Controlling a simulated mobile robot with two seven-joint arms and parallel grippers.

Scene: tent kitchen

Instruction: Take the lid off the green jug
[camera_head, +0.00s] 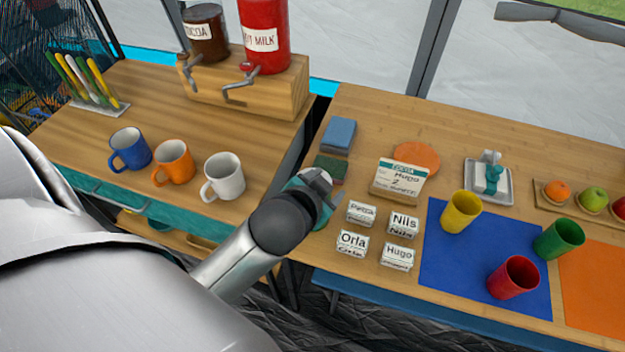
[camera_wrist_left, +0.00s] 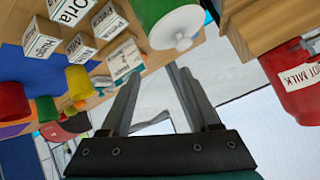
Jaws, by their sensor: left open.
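The green jug (camera_wrist_left: 150,10) with its white, knobbed lid (camera_wrist_left: 180,30) shows at the top of the left wrist view, partly cut off by the frame edge. The lid sits on the jug. In the head view my left gripper (camera_head: 322,188) is over the jug and hides most of it; only a green edge (camera_head: 322,217) shows at the left end of the right-hand table. In the wrist view the two fingers of this gripper (camera_wrist_left: 155,76) are apart with nothing between them, and the lid lies beyond and beside their tips. My right gripper is in neither view.
Cups stand on a blue mat (camera_head: 438,262). Mugs (camera_head: 224,177) and dispensers (camera_head: 264,40) are on the left counter.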

